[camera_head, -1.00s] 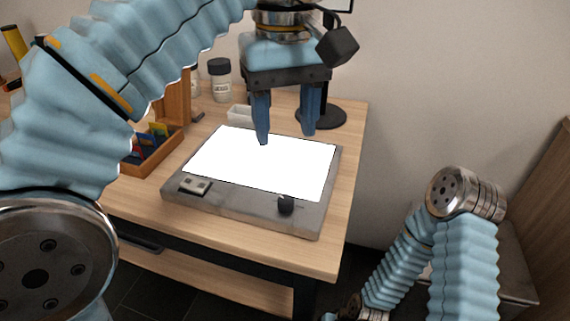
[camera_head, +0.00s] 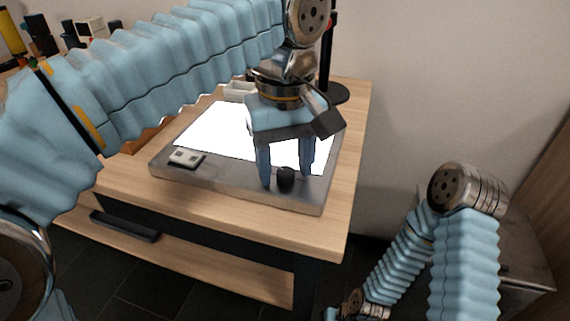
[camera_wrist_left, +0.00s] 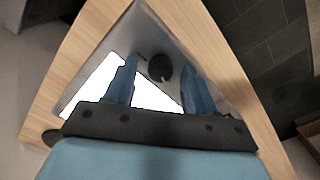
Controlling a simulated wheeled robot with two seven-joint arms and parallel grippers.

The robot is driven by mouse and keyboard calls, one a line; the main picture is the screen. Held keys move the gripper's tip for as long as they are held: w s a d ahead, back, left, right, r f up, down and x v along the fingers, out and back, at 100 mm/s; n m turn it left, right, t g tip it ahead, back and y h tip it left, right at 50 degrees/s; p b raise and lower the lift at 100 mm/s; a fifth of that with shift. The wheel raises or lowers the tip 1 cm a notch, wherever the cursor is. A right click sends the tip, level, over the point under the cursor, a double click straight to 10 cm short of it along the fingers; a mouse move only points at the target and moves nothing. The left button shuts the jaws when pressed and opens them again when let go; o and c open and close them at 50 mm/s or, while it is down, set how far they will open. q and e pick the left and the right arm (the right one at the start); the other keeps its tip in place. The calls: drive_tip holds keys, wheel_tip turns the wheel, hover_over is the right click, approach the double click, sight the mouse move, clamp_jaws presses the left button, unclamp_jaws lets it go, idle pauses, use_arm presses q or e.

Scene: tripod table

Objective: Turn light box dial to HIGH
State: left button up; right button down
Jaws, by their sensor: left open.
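The light box (camera_head: 235,188) is a grey slab with a bright white panel, lying on the wooden table. Its black dial (camera_head: 286,178) sits on the front strip, toward the right. My left gripper (camera_head: 286,182) is open and points down at the dial, with one finger on each side of it in the head view. In the left wrist view the dial (camera_wrist_left: 160,67) shows between and slightly beyond the two blue fingers (camera_wrist_left: 160,88), with gaps on both sides. I cannot tell the fingertips' exact height. My right gripper is not clearly visible; only my right arm shows at lower right.
A switch block (camera_head: 186,157) sits on the box's front left. A white tray (camera_head: 238,91) and a black stand base (camera_head: 333,94) are at the back of the table (camera_head: 225,222).

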use_arm(q)
clamp_jaws()
idle(0.3)
